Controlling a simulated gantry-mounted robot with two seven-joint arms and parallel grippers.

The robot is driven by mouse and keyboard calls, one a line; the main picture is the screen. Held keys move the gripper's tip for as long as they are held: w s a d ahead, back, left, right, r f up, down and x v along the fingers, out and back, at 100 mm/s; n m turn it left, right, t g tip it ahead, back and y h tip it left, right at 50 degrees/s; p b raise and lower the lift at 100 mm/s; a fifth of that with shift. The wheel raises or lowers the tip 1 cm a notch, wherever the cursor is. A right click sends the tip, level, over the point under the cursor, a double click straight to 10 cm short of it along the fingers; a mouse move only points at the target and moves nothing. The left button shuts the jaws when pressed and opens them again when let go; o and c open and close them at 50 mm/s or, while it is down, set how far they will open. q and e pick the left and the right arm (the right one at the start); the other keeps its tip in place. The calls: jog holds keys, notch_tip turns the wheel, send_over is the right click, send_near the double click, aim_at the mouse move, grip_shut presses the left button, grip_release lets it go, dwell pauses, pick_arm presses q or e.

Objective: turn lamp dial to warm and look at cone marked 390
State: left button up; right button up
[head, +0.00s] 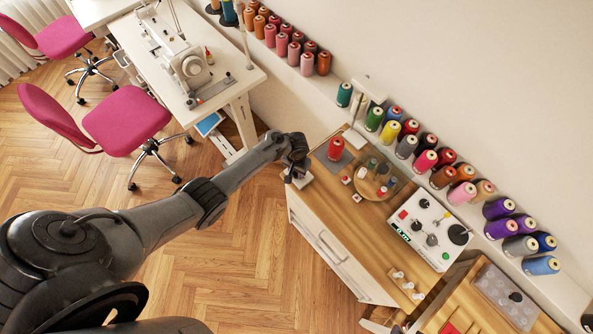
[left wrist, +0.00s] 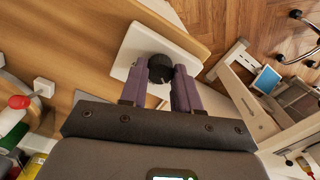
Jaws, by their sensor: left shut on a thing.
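My left gripper (head: 297,172) is at the left end of the wooden counter (head: 340,222). In the left wrist view its purple fingers (left wrist: 160,88) are shut on a black knob (left wrist: 160,66), the lamp dial, set on a white square base (left wrist: 130,58). The dial's markings cannot be read. My right gripper is not in view.
A white control box (head: 431,232) stands further right. Many coloured cones line the wall ledge. A white sewing table (head: 238,83) and a pink chair (head: 125,122) stand left; the floor between is open.

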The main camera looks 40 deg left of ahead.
pick_arm(q)
jog(key=shift+m, duration=0.3)
jog(key=shift+m+p, duration=0.45)
jog(key=shift+m, duration=1.55)
jog(key=m, duration=0.3)
jog(key=shift+m, duration=1.5)
jog(key=o, duration=1.1)
jog(key=shift+c, duration=0.2)
